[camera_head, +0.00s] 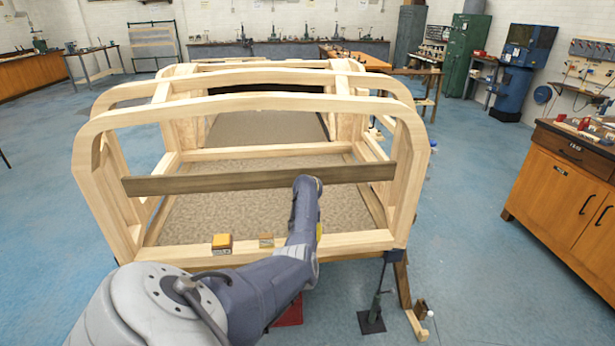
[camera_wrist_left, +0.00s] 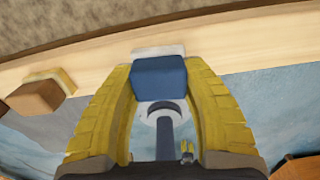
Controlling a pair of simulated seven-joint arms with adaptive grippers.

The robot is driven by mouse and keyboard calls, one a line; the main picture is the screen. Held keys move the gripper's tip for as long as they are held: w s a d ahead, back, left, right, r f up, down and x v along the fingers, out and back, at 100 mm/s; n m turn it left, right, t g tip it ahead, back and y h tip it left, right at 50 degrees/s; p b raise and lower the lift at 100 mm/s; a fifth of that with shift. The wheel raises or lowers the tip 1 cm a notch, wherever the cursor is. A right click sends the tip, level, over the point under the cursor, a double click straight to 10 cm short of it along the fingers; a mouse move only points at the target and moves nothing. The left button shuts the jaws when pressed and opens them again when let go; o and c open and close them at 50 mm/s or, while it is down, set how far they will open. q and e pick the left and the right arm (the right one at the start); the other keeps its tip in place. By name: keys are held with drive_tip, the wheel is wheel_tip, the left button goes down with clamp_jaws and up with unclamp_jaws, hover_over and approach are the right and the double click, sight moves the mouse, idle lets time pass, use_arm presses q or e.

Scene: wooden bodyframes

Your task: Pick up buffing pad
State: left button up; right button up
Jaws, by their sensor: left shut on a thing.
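The buffing pad (camera_wrist_left: 160,78), a blue block with a whitish strip along its far side, shows between my left fingers in the left wrist view. My left gripper (camera_wrist_left: 160,85) has yellow fingers, one on each side of the block, and is shut on it at the edge of the pale wooden beam. In the head view my left arm hides the pad; only a bit of yellow finger of my left gripper (camera_head: 319,230) shows. I cannot tell whether the pad still touches the beam.
An orange block (camera_head: 221,243) and a brown block (camera_head: 266,240) sit on the front beam (camera_head: 170,254), left of my gripper. A darker slat (camera_head: 240,180) crosses the wooden frame above. A stand (camera_head: 371,322) is at the right corner; a cabinet (camera_head: 563,190) is farther right.

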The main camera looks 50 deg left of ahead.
use_arm(q)
drive_tip(key=shift+r, duration=0.5)
wheel_tip(320, 180, up, 3)
drive_tip(key=shift+f, duration=0.2)
drive_tip(key=s+d, duration=1)
drive_tip(key=d, duration=0.5)
drive_tip(key=shift+f, duration=0.1)
drive_tip(key=o, duration=0.4)
drive_tip(key=c, duration=0.4)
